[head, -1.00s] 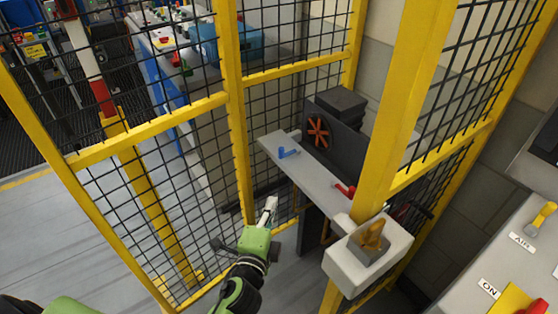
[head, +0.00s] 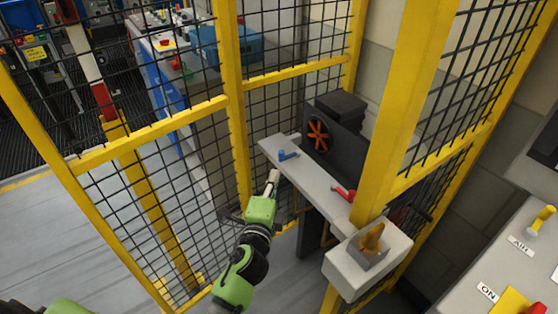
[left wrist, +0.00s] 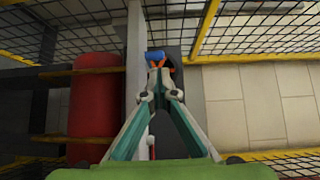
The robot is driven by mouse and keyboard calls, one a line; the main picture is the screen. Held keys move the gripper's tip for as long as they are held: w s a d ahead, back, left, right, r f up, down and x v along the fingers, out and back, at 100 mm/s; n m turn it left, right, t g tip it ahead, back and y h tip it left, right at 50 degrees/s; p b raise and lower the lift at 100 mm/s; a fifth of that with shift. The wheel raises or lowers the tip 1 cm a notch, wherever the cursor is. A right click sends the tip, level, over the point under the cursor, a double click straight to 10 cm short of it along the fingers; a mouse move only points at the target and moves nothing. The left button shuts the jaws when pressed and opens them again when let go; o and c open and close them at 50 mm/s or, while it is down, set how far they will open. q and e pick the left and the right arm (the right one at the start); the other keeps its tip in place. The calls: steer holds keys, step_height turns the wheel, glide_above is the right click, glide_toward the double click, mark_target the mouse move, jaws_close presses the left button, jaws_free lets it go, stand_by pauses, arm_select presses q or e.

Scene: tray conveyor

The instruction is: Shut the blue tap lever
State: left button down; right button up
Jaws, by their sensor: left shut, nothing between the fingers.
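The blue tap lever (head: 288,155) sits on the far left part of a grey panel (head: 318,190) beyond the yellow mesh fence. My left gripper (head: 273,174) is shut and empty, just in front of the panel, below and to the left of the lever in the head view. The left wrist view shows the blue lever (left wrist: 155,56) just past the shut fingertips (left wrist: 157,68). I cannot tell from the views whether they touch. My right gripper is not identifiable in view.
A red lever (head: 344,193) is on the same panel, nearer. An orange handwheel (head: 318,135) stands behind it. A yellow fence post (head: 400,110) and a grey box with an orange-brown switch (head: 372,240) stand to the right. A red cylinder (left wrist: 96,100) is left in the wrist view.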

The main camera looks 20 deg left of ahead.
mark_target(280, 154)
arm_select(q)
steer(key=w, duration=0.4)
steer(key=w+a, duration=0.1)
steer(key=w, duration=0.2)
steer(key=shift+w+f+b, duration=0.1)
steer(key=shift+f+b, duration=0.05)
steer(key=shift+b, duration=0.2)
steer(key=shift+a+m+h+p, duration=0.2)
steer(key=shift+m+h+p, duration=0.1)
steer(key=shift+h+p, duration=0.2)
steer(key=shift+w, duration=0.1)
